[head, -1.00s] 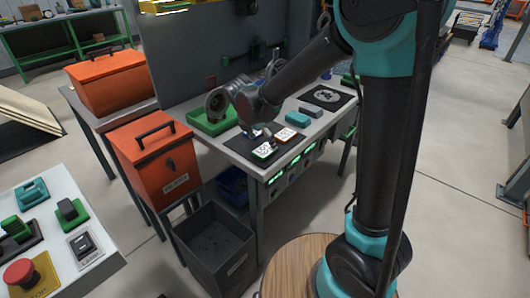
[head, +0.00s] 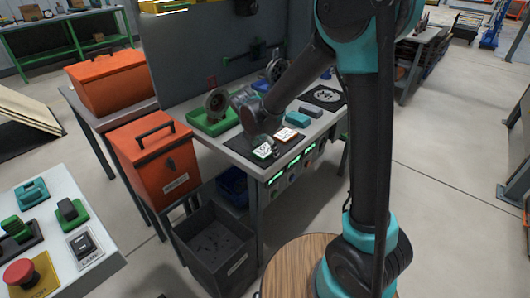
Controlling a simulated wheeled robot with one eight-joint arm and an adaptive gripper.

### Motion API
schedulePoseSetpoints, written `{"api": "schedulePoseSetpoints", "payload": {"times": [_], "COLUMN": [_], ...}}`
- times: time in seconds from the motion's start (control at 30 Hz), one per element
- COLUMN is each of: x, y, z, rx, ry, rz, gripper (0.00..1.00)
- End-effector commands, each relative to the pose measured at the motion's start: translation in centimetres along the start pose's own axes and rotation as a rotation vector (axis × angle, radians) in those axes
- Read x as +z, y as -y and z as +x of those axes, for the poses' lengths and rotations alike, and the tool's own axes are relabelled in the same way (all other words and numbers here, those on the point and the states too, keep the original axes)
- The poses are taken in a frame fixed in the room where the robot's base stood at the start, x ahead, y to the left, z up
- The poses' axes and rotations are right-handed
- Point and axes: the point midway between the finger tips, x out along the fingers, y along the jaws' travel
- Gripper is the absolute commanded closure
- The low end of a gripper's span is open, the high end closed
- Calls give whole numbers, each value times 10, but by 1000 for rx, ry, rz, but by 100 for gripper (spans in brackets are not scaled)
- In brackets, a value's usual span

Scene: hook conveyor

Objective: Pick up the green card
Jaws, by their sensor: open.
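The green card (head: 266,152), with white printing, lies on a dark mat (head: 240,146) near the front edge of the workbench. The jaws are open. I cannot tell whether the fingers touch the card.
A green tray (head: 212,120) stands behind and left of the mat. A teal block (head: 297,119) and a grey block (head: 311,110) lie to the right. Orange boxes (head: 158,165) stand left of the bench, with an open dark bin (head: 213,243) below.

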Motion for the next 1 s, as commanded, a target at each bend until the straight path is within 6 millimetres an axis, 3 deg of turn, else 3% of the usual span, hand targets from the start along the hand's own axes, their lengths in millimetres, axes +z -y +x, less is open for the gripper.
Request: {"api": "schedulePoseSetpoints", "payload": {"times": [0.4,0.73,1.0], "x": [-1,-1,-1], "y": [0,0,0], "z": [2,2,2], "rx": [0,0,0], "ry": [0,0,-1], "rz": [0,0,0], "gripper": [21,62,64]}}
